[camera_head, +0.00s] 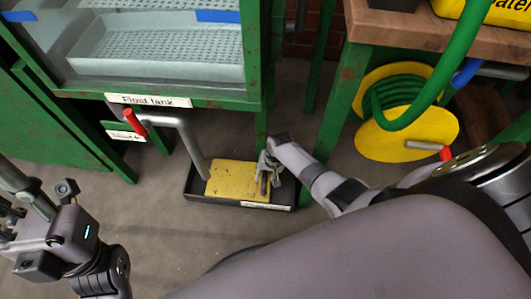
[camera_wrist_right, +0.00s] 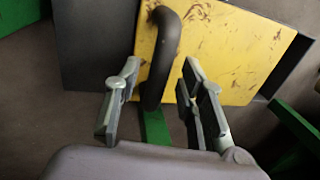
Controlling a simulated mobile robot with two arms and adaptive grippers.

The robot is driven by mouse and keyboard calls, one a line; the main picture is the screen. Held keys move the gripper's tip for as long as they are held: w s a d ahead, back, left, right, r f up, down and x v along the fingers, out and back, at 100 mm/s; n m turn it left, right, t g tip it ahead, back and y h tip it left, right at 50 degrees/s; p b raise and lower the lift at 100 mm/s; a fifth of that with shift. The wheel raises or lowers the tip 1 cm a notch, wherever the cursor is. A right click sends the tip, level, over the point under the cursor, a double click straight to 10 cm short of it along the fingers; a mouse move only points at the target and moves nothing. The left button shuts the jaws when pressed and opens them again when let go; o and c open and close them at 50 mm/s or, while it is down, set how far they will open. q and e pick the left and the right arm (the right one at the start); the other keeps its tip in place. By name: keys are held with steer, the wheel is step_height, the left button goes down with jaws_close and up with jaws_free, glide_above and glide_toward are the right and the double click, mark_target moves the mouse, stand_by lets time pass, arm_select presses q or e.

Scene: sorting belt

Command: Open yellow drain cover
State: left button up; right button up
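The yellow drain cover (camera_head: 230,178) is a scuffed square plate in a shallow black tray (camera_head: 200,199) on the floor. It fills the upper part of the right wrist view (camera_wrist_right: 225,55) and looks flat and closed. A dark curved handle (camera_wrist_right: 165,40) stands on the cover. My right gripper (camera_head: 268,172) is over the cover's right side. In the right wrist view its fingers (camera_wrist_right: 160,85) are apart, one on each side of the handle, with gaps visible. In the head view the gripper hides the handle. My left gripper (camera_head: 12,220) is at the left edge, partly cut off.
A grey pipe with a red lever (camera_head: 135,123) comes down from the float tank (camera_head: 155,55) to the cover's left side. Green frame legs stand behind the tray. A yellow hose reel (camera_head: 410,135) stands to the right. The floor in front is clear.

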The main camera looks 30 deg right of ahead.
steer(key=shift+r, duration=0.1)
step_height(320, 180, up, 10)
stand_by(0.8)
